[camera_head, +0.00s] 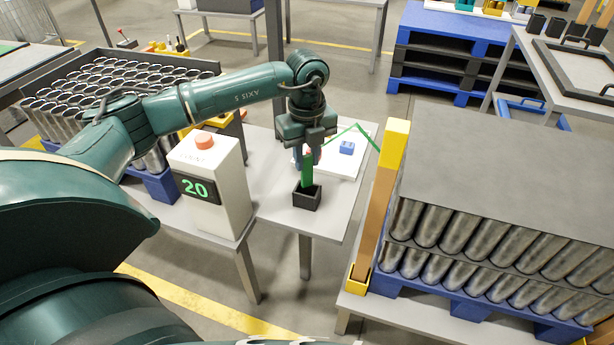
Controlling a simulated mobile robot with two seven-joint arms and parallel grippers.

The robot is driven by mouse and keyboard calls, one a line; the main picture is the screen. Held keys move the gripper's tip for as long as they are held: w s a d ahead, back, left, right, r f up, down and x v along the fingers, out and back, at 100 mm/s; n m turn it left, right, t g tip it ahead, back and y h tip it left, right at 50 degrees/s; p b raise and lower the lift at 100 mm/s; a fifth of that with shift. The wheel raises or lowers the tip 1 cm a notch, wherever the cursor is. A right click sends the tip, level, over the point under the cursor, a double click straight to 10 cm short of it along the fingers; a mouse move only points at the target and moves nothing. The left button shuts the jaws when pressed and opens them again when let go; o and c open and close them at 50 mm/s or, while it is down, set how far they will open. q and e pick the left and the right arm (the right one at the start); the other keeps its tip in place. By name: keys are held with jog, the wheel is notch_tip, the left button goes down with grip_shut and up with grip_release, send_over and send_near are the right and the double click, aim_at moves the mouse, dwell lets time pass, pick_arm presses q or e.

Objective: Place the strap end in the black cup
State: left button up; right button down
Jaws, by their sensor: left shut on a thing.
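The black cup (306,199) is a small square open box on the grey table's front part. The green strap end (307,170) hangs upright from my left gripper (308,152), with its lower tip at the cup's opening. Whether it touches the cup's bottom is hidden. The gripper points down and is shut on the strap end. A thin green strap (343,134) runs from there to the right, bending up and then down towards the wooden post. My right gripper is not in view.
A white counter box (211,184) with a red button and "20" stands left of the cup. A blue block (347,148) lies on a white plate behind it. A yellow-topped wooden post (383,200) and stacked cans (490,235) stand right. Trays of cans (95,85) stand left.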

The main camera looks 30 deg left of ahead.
aim_at(307, 185)
pick_arm(q)
notch_tip(307, 185, down, 4)
jog(key=shift+f, duration=0.45)
jog(key=shift+f, duration=0.2)
jog(key=o, duration=1)
jog(key=shift+r, duration=0.1)
jog(key=shift+r, duration=0.25)
notch_tip(307, 185, up, 11)
jog(key=shift+r, duration=0.4)
